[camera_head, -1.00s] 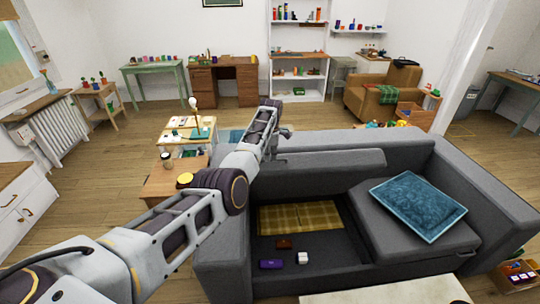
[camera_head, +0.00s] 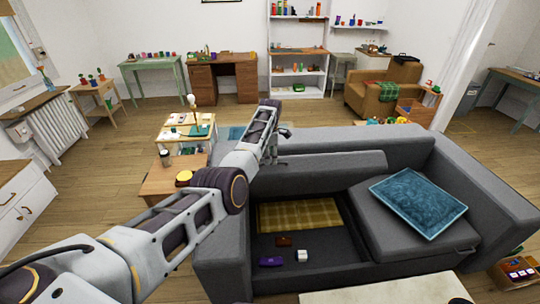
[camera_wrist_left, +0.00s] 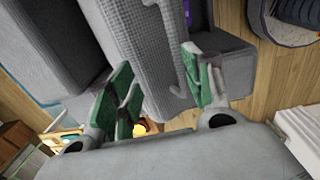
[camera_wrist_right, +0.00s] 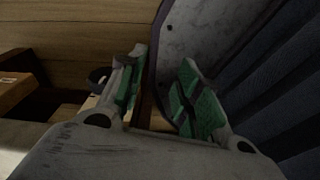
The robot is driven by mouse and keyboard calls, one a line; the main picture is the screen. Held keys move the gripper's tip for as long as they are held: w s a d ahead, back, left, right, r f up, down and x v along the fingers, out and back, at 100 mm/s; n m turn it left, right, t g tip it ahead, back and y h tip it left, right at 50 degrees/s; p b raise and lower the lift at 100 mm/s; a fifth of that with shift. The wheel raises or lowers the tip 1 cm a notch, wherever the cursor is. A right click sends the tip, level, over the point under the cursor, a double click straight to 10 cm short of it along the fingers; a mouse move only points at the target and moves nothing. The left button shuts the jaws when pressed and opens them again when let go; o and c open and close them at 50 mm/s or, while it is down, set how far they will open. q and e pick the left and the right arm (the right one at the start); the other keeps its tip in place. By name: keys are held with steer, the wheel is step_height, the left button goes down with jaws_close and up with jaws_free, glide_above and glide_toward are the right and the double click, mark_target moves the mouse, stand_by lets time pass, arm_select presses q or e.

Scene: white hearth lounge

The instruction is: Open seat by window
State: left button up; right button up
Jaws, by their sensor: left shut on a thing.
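The grey sofa (camera_head: 215,255) stands in front of me. Its left seat (camera_head: 330,165), on the window's side, is tilted up toward the back, showing the storage box beneath. The box holds a yellow plaid cloth (camera_head: 300,214), a purple thing (camera_head: 271,262), a brown thing (camera_head: 284,241) and a white block (camera_head: 302,256). My left gripper (camera_head: 275,150) is at the raised seat's left end. In the left wrist view its green-padded fingers (camera_wrist_left: 160,90) are shut on the grey seat's edge; the exact contact is partly hidden. My right gripper (camera_wrist_right: 160,92) shows only in the right wrist view, fingers apart and empty.
The right seat (camera_head: 405,222) is down with a blue cushion (camera_head: 418,203) on it. A wooden side table (camera_head: 165,184) stands left of the sofa, near my left arm. A pale table edge (camera_head: 390,293) is in front. Floor (camera_head: 110,165) at left is clear.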

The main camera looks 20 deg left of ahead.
arm_select(q)
steer(key=shift+w+a+r, duration=0.1)
steer(key=shift+a+r, duration=0.05)
steer(key=shift+r, duration=0.3)
steer(key=shift+w+a+r, duration=0.1)
steer(key=shift+r, duration=0.35)
step_height(320, 180, up, 10)
steer(key=s, duration=0.1)
steer(key=shift+d, duration=0.45)
steer(key=shift+s, duration=0.15)
